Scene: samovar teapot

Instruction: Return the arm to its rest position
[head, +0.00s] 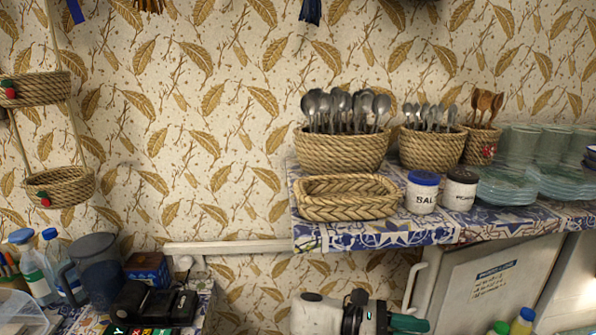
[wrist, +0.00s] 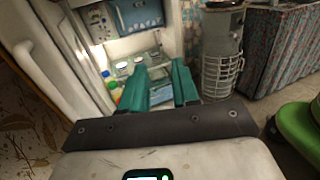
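My arm (head: 335,314) shows at the bottom of the head view, pale grey with a dark joint. My gripper (head: 408,323) is at its right end, with teal fingers pointing right, below the tiled counter. In the wrist view my gripper (wrist: 160,85) has its two teal fingers apart, with nothing seen held between them. The fingers point toward an open, lit fridge-like compartment (wrist: 125,55). From these views I cannot tell how far the fingertips are from it.
The tiled counter (head: 390,234) carries woven spoon baskets (head: 342,148), jars (head: 423,192) and stacked glass dishes (head: 505,186). A white appliance (head: 492,280) stands below it. A grey jug (head: 97,270) and bottles stand at left. The wrist view shows a wire-caged cylinder (wrist: 217,75) and green seat (wrist: 300,135).

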